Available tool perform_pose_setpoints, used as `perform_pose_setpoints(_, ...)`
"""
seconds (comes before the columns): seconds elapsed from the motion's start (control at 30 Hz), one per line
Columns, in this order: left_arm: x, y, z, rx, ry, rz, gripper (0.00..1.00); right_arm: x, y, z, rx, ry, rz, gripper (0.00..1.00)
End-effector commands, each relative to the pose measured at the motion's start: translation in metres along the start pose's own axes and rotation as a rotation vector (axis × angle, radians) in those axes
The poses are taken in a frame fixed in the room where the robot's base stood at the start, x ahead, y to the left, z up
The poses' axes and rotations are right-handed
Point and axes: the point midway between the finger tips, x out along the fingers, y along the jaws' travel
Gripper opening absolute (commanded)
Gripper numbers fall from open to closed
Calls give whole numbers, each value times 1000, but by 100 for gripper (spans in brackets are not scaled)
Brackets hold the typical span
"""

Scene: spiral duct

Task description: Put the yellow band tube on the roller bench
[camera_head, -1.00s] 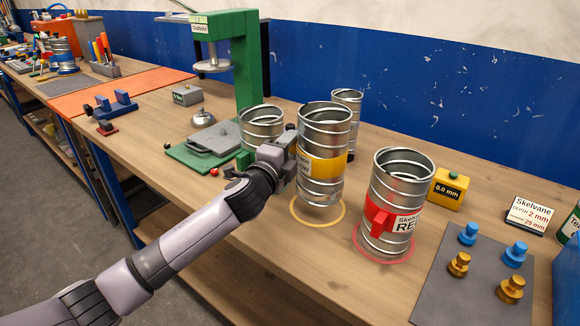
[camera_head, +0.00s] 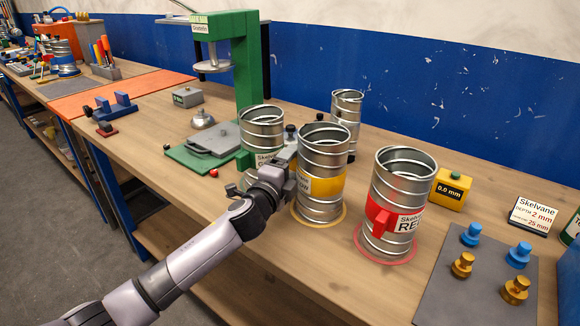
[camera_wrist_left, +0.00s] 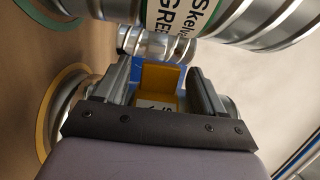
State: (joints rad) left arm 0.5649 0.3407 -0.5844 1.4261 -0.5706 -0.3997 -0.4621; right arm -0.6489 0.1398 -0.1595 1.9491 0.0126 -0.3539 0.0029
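The yellow band tube (camera_head: 323,160), a ribbed metal cylinder with a yellow band and label, stands upright on the yellow ring (camera_head: 341,218) on the bench. My left gripper (camera_head: 284,170) is at its left side. In the left wrist view, the left gripper's fingers (camera_wrist_left: 160,85) stand on both sides of a yellow block (camera_wrist_left: 160,78) of the tube, with narrow gaps, so it looks open around it. I cannot tell for sure which fixture is the roller bench; a blue cradle (camera_head: 115,108) sits on the bench further left. My right gripper is out of view.
The green-labelled tube (camera_head: 262,135) is close behind my left gripper and fills the top of the left wrist view (camera_wrist_left: 215,20). The red band tube (camera_head: 398,190) stands to the right. A green press (camera_head: 248,70) and a plain metal tube (camera_head: 347,108) are behind.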

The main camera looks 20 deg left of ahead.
Motion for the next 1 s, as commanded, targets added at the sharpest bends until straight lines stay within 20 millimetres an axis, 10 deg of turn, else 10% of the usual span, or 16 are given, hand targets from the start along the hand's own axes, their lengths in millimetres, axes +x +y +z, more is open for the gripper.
perform_pose_setpoints(0.37, -7, -2, 0, 1, -1, 1, 70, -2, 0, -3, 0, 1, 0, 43)
perform_pose_setpoints(1.0, -99, -2, 0, -1, -1, 0, 70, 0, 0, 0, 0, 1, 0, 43)
